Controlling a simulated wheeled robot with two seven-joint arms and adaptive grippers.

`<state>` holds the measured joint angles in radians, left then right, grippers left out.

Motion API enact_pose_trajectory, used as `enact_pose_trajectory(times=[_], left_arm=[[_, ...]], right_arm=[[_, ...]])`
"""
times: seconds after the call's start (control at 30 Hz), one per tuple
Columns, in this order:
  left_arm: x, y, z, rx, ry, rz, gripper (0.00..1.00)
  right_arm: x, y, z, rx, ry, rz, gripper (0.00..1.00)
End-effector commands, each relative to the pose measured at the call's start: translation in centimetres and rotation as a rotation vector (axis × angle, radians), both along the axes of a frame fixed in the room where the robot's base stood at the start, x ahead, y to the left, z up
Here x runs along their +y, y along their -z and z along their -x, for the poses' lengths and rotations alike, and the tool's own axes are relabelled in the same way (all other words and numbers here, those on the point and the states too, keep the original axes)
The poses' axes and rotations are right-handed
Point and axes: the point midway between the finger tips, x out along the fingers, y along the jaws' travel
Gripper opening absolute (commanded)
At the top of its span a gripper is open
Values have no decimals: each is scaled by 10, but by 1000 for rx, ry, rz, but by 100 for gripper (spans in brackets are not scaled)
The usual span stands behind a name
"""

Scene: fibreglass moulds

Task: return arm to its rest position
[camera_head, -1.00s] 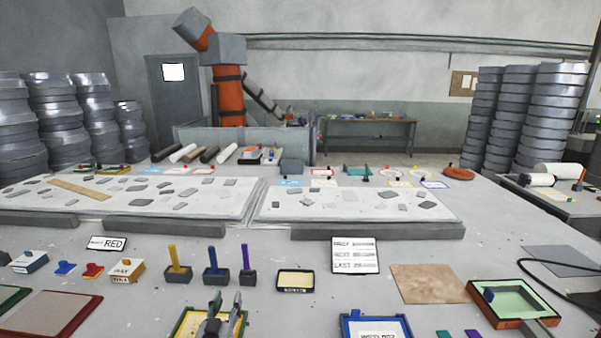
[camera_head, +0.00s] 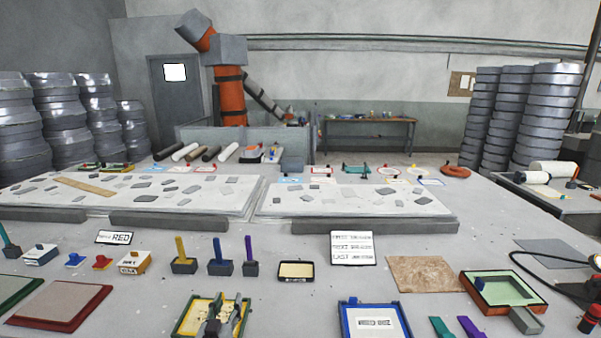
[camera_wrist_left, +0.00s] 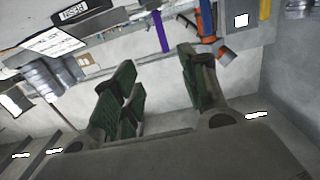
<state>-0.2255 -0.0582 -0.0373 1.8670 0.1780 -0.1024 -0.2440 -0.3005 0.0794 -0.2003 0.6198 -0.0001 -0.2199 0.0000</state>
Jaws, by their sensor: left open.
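My left gripper (camera_head: 227,305) is at the bottom of the head view, its two fingers pointing up and apart with nothing between them. In the left wrist view my left gripper (camera_wrist_left: 160,76) shows two green-padded fingers spread apart, with an empty gap. My right gripper is in neither view.
Yellow (camera_head: 182,255), blue (camera_head: 219,256) and purple (camera_head: 250,255) upright-handled tools stand beyond the gripper. A blue-framed tray (camera_head: 347,318) lies to its right, a red-rimmed panel (camera_head: 60,305) to its left. Bare tabletop shows between these things.

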Motion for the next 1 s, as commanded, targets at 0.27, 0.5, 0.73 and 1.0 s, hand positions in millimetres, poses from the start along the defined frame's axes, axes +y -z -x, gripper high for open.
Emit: enact_pose_trajectory(times=[0.27, 0.5, 0.73, 1.0], left_arm=[[-3, 6, 7, 54, 19, -7, 43], [-7, 16, 19, 137, 44, -17, 43], [-11, 33, 43, 282, 80, -34, 43], [-14, 53, 85, 494, 114, -60, 43]], right_arm=[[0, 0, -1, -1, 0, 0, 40], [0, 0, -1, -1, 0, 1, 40], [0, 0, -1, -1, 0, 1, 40], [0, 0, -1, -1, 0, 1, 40]])
